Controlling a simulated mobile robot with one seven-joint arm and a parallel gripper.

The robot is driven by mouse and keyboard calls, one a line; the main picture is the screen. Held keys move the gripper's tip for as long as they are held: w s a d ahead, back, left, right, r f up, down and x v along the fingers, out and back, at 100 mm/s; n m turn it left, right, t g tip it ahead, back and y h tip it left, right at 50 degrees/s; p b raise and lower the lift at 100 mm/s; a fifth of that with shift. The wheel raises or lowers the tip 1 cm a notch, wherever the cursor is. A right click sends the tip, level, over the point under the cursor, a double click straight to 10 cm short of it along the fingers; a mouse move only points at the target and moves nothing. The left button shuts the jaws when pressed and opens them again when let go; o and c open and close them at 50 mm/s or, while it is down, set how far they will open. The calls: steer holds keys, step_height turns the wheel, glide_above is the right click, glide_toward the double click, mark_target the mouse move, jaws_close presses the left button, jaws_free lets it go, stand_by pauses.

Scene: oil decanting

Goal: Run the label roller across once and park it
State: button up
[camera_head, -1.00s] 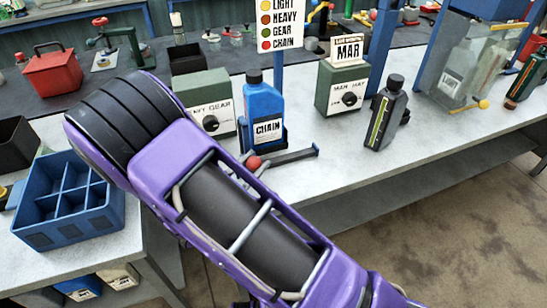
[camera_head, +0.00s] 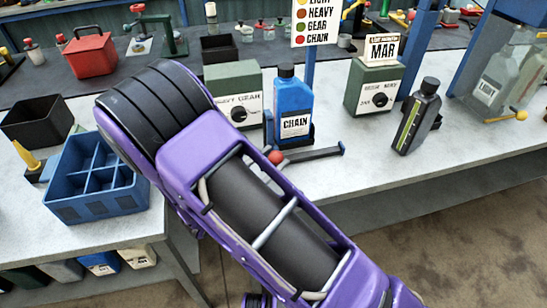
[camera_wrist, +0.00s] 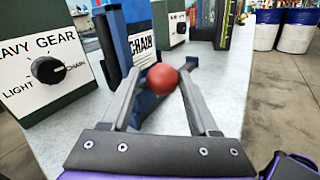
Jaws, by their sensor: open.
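A red ball knob (camera_head: 276,157) sits at the front of the blue stand, by the left end of a low dark rail (camera_head: 318,153); I take these to be the label roller. A blue bottle labelled CHAIN (camera_head: 292,112) stands upright right behind. In the wrist view, my gripper (camera_wrist: 160,76) is open, its two fingers pointing at the red ball (camera_wrist: 162,79). The ball appears between the fingertips; I cannot tell whether they touch it. In the head view my arm hides the gripper.
A green dial box (camera_head: 233,90) stands left of the bottle, another green box (camera_head: 370,88) with a MAR sign stands right. A dark bottle (camera_head: 417,115) stands further right. A blue divided crate (camera_head: 95,200) is at left. The bench front right of the rail is clear.

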steer(key=v, duration=1.6)
steer(key=shift+s+a+b, duration=0.25)
steer(key=shift+b, duration=0.1)
